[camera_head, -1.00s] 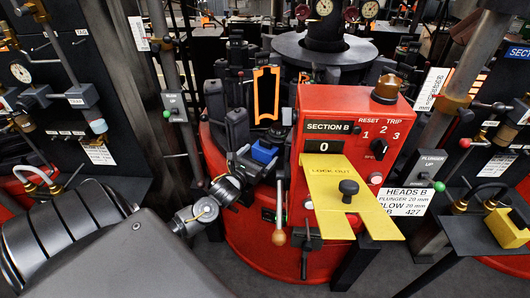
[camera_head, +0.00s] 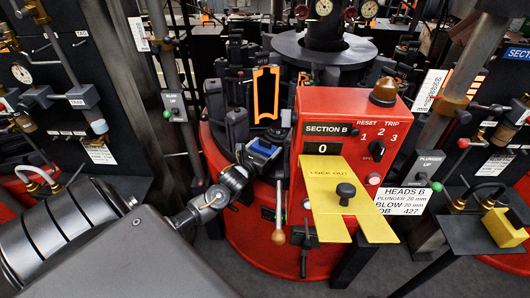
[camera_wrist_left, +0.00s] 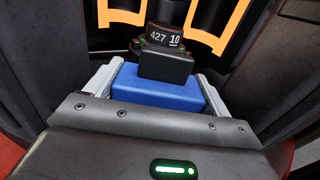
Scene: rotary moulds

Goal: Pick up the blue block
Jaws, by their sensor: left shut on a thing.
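The blue block (camera_wrist_left: 158,88) sits between the two pale fingers of my left gripper (camera_wrist_left: 158,85) in the left wrist view, and the gripper is shut on it. A black piece with the label "427 10" (camera_wrist_left: 166,62) shows just beyond or above the block. In the head view the blue block (camera_head: 264,148) is small and partly hidden by my left gripper (camera_head: 258,156), left of the red control box. I cannot tell whether the block is clear of the surface under it. My right gripper is not in view.
The red control box (camera_head: 312,190) with a yellow lock-out plate (camera_head: 335,185) stands close to the right of the block. An orange frame (camera_head: 266,92) and dark mould parts stand behind it. A grey post (camera_head: 172,70) rises at the left.

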